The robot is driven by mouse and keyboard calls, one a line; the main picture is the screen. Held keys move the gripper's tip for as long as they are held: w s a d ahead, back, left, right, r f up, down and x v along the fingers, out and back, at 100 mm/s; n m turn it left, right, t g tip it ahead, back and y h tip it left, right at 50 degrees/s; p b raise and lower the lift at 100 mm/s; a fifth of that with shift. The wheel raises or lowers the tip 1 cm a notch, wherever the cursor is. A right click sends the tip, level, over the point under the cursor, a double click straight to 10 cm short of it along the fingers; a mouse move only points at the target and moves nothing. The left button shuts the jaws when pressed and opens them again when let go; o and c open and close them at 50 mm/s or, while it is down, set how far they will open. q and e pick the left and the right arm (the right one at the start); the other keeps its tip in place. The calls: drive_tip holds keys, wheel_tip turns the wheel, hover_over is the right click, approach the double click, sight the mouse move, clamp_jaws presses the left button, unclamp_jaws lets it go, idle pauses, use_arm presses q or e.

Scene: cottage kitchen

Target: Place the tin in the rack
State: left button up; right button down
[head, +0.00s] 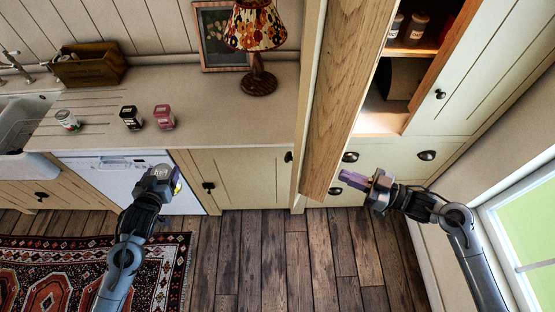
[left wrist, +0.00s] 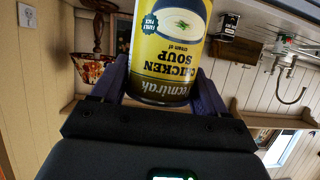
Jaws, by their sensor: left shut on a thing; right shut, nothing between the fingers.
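A yellow and black tin labelled chicken soup (left wrist: 165,55) is held between the purple fingers of my left gripper (left wrist: 161,85). The label reads upside down in the left wrist view. In the head view my left gripper (head: 165,181) is in front of the white dishwasher, out from the counter, and only a sliver of yellow shows. My right gripper (head: 354,181) is shut and empty, near the lower end of the open wooden door. No rack is clearly identifiable; the cupboard (head: 398,110) at right holds shelves with jars.
The counter (head: 230,110) bears a white-and-green can (head: 67,120), a dark jar (head: 131,117), a pink jar (head: 164,116), a wooden box (head: 105,66) and a lamp (head: 258,80). The open wooden door (head: 340,110) stands between my grippers. The counter's front middle is clear.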

sight(299, 169)
use_arm(q)
drive_tip(key=shift+r, duration=0.2)
use_arm(e)
drive_tip(key=shift+w+a, duration=0.2)
drive_tip(key=shift+a, duration=0.25)
